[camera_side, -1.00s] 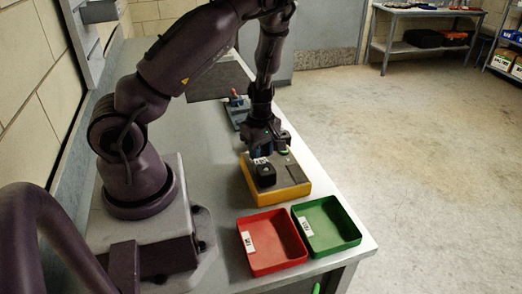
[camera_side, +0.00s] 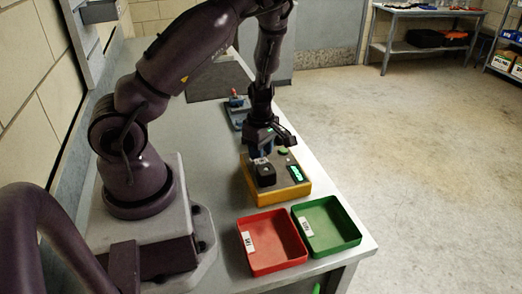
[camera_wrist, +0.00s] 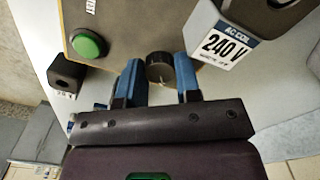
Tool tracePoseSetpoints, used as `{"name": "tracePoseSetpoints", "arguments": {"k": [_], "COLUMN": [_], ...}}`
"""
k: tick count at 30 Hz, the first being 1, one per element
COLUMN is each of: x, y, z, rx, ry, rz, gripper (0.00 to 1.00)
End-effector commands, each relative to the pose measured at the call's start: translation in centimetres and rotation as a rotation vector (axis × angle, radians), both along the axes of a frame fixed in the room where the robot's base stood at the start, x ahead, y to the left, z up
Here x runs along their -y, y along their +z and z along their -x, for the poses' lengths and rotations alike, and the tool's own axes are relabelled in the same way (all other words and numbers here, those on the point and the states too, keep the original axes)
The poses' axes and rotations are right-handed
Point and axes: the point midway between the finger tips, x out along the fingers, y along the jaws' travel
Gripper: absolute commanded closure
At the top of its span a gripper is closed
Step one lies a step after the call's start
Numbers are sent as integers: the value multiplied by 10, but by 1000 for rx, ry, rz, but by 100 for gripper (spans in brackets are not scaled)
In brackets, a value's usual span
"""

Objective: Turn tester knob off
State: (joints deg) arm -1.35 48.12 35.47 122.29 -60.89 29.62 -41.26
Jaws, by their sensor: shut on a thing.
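The tester (camera_side: 277,194) is a yellow box with a grey top on the bench. Its round black knob (camera_wrist: 160,69) is between the blue fingertips of my gripper (camera_wrist: 160,78) in the wrist view, and my gripper is shut on it. In the side view my gripper (camera_side: 259,152) points down at the back of the tester and hides the knob. A green button (camera_wrist: 88,43) is beside the knob; it also shows in the side view (camera_side: 284,150). A display (camera_side: 296,173) on the tester glows green.
A block labelled "AC COIL 240 V" (camera_wrist: 228,42) sits close beside the knob. A red tray (camera_side: 273,266) and a green tray (camera_side: 333,244) stand at the bench's front. A blue-grey fixture (camera_side: 237,103) with a red-topped part is farther back.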

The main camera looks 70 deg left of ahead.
Motion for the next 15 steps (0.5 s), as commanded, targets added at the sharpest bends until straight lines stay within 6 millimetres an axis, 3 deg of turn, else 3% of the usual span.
{"name": "tracePoseSetpoints", "arguments": {"k": [2, 3, 6, 15], "x": [1, 1, 1, 2], "y": [1, 1, 0, 0], "z": [-1, -1, -1, 0], "rx": [3, 3, 3, 0], "ry": [-2, -2, -2, -9], "rz": [3, 3, 2, 6], "gripper": [92, 64, 43, 43]}}
